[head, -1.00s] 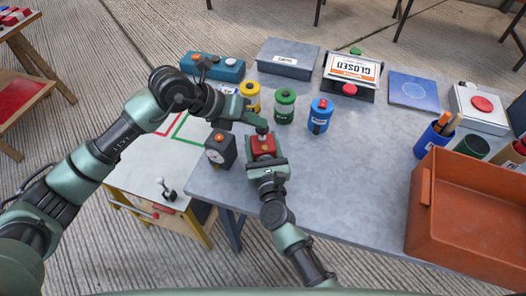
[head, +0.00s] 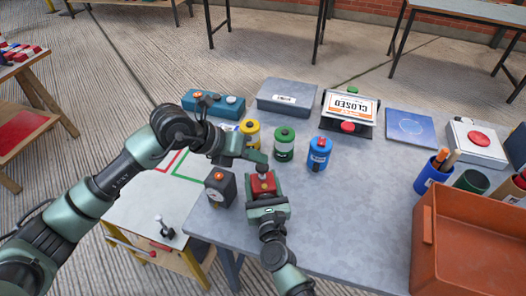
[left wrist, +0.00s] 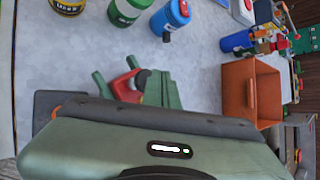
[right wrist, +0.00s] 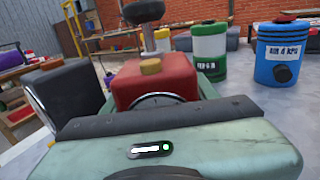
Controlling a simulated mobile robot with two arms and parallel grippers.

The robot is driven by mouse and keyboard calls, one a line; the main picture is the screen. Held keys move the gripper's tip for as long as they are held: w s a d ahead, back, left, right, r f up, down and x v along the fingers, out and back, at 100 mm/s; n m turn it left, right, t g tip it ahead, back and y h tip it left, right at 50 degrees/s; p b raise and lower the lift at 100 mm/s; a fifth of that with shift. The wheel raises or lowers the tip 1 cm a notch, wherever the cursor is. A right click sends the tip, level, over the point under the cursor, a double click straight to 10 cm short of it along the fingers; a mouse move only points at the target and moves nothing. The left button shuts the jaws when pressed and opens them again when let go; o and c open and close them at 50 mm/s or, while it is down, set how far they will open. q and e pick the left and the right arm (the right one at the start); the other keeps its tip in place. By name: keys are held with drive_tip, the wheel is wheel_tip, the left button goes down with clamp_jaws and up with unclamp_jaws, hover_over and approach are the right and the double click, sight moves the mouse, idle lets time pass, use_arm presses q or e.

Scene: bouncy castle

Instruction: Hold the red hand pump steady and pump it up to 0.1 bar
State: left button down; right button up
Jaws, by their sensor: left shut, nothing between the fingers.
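The red hand pump (head: 262,184) stands near the left front edge of the grey table, beside a dark gauge box (head: 219,187). It also shows in the right wrist view (right wrist: 155,78), with a yellow cap and a small dial. My right gripper (head: 264,190) has its fingers on both sides of the pump body and appears shut on it. My left gripper (head: 262,160) is shut and empty, with its fingertips just above the pump's dark top knob (right wrist: 143,12). The left wrist view shows its fingers over the pump (left wrist: 126,86); whether they touch the knob I cannot tell.
Yellow (head: 250,132), green (head: 284,144) and blue (head: 319,153) canisters stand behind the pump. A grey box (head: 288,95) and a CLOSED sign (head: 349,108) stand further back. An orange crate (head: 470,240) fills the right front. The table's middle is clear.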

drive_tip(key=o, duration=0.5)
drive_tip(key=s, duration=0.4)
drive_tip(key=s+d, duration=0.1)
drive_tip(key=s, duration=0.3)
drive_tip(key=s+d, duration=0.1)
drive_tip(key=s, duration=0.3)
